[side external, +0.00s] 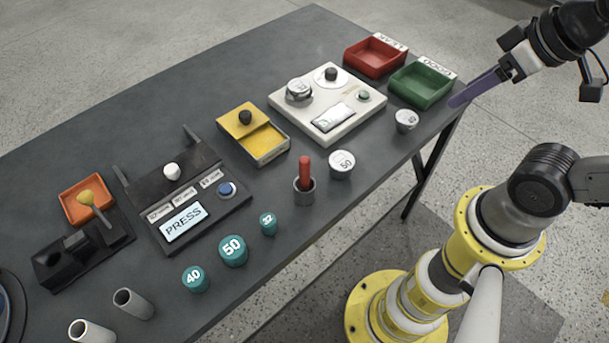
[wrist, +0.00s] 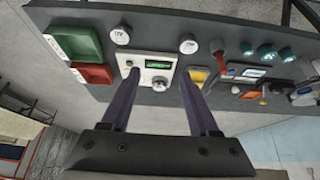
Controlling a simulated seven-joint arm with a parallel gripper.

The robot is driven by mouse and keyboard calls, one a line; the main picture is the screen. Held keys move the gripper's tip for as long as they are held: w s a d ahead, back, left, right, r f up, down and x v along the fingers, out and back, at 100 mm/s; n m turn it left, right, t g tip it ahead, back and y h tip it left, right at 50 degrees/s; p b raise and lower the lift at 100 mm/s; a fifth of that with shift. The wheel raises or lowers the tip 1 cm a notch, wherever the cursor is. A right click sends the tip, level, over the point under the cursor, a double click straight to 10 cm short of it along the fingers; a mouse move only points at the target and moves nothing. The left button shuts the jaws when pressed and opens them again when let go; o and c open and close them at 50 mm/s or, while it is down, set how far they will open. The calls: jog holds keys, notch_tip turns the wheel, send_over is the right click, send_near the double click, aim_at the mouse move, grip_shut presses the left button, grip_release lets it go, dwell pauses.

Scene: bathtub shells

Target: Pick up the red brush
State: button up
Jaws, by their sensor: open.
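The red brush (side external: 305,170) stands upright, handle up, in a small grey cup (side external: 304,191) near the table's front edge in the side view. The part inside the cup is hidden. In the wrist view the red brush (wrist: 221,67) shows right of centre, beyond the right finger. My gripper (side external: 456,101) is at the upper right of the side view, raised and well away from the brush. In the wrist view my gripper (wrist: 159,75) has two purple fingers spread apart with nothing between them.
A white capped jar (side external: 341,164) stands close right of the cup, and teal-topped weights (side external: 233,250) stand to its left. Behind are a yellow box (side external: 255,139), a white scale (side external: 345,125) and a black press device (side external: 165,185). Red (side external: 374,58) and green (side external: 421,86) trays sit far right.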

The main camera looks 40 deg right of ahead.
jog(key=w+a+r+n, duration=0.2)
jog(key=w+r+n, duration=0.2)
jog(key=w+n, duration=0.25)
jog(key=n+g, duration=0.6)
jog(key=n, duration=0.6)
send_over(305, 174)
jog(key=w+d, duration=0.1)
jog(key=shift+m, duration=0.25)
notch_tip(305, 174, down, 11)
jog(key=shift+f, duration=0.1)
jog(key=shift+a+f, duration=0.1)
jog(key=shift+f, duration=0.15)
notch_tip(305, 174, down, 13)
jog(key=shift+s+f, duration=0.1)
grip_shut()
